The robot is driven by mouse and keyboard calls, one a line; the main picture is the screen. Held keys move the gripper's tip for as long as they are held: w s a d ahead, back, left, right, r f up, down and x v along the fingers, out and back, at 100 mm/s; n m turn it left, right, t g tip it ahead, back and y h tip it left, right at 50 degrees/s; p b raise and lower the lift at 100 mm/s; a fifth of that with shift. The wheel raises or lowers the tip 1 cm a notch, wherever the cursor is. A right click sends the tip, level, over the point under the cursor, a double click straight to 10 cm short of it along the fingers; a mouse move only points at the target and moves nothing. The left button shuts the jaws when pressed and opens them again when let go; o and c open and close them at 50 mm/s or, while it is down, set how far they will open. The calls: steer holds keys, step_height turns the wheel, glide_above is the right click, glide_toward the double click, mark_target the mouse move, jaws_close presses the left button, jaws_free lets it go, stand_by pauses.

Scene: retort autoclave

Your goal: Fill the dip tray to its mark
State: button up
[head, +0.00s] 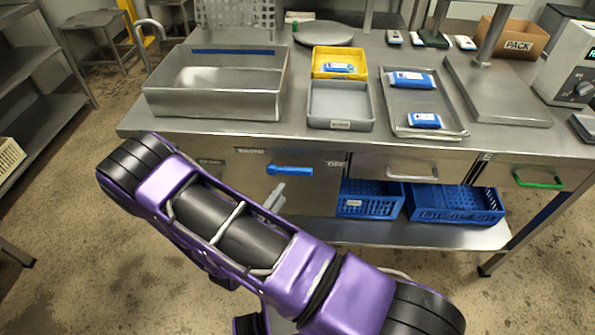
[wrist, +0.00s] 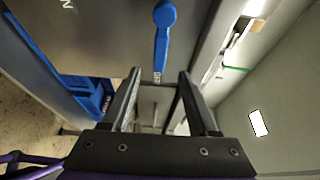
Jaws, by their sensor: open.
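A large deep steel tray (head: 215,100), likely the dip tray, stands at the bench's left with a blue stripe (head: 233,51) along its inner back wall. Whether it holds any liquid is unclear. A curved metal spout (head: 152,28) rises by its back left corner. A blue lever (head: 290,171) on the bench front lies level, its free end pointing right towards an "OFF" label (head: 334,163). The lever also shows in the wrist view (wrist: 161,40), beyond my fingers. My gripper (head: 274,197) is open and empty, in front of and below the lever; its fingers show in the wrist view (wrist: 160,88).
A grey tray (head: 340,122), a yellow bin (head: 338,56) and a metal tray (head: 456,131) with blue-and-white packs stand right of the steel tray. Blue crates (head: 455,213) sit on the lower shelf. Drawers with grey and green handles (head: 538,179) are at right. Floor at left is clear.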

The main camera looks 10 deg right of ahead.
mark_target(296, 173)
steer(key=x, duration=1.1)
jaws_close()
stand_by(1.1)
